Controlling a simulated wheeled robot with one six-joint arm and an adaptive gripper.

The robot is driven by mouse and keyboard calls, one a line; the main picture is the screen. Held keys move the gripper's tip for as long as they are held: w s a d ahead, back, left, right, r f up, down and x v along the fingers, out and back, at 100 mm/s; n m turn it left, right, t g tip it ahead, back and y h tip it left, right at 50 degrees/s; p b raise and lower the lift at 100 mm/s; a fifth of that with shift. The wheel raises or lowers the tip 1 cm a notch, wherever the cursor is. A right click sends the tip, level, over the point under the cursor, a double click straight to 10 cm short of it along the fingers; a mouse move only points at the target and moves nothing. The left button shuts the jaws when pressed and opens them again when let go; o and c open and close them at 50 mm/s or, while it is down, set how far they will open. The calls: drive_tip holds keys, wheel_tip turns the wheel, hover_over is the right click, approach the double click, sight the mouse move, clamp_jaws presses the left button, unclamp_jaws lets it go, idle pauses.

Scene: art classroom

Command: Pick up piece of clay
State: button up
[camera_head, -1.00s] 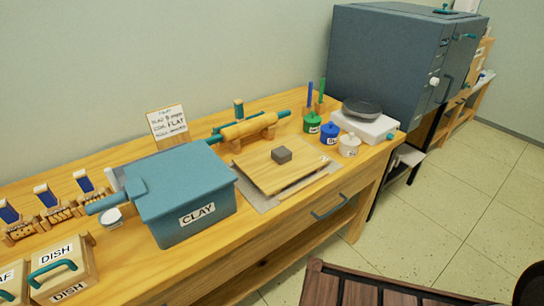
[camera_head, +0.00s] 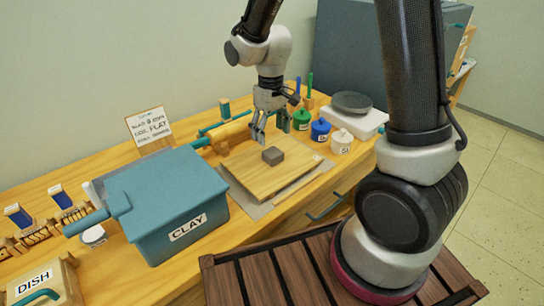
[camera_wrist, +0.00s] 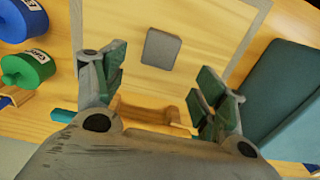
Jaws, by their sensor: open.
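The piece of clay (camera_head: 273,155) is a small grey-brown block lying on a wooden board (camera_head: 252,181) on the workbench. In the wrist view the clay (camera_wrist: 161,48) lies on the bare board, beyond and between my fingertips. My gripper (camera_head: 269,138) hangs above the far side of the board, just behind the clay in the head view. In the wrist view my gripper (camera_wrist: 158,75) has its two fingers spread wide with nothing between them. The clay is apart from the fingers.
A blue CLAY bin (camera_head: 170,205) stands left of the board. A rolling pin (camera_head: 232,133) lies behind it, partly hidden by my gripper. Green (camera_head: 301,120), blue (camera_head: 320,130) and white (camera_head: 342,141) jars and a white scale (camera_head: 355,123) stand to the right.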

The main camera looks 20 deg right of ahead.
sight(273, 156)
drive_tip(key=f, duration=0.8)
drive_tip(key=shift+s+d, duration=0.2)
drive_tip(key=shift+s, duration=0.05)
drive_tip(key=shift+r, duration=0.1)
drive_tip(key=c, duration=1.2)
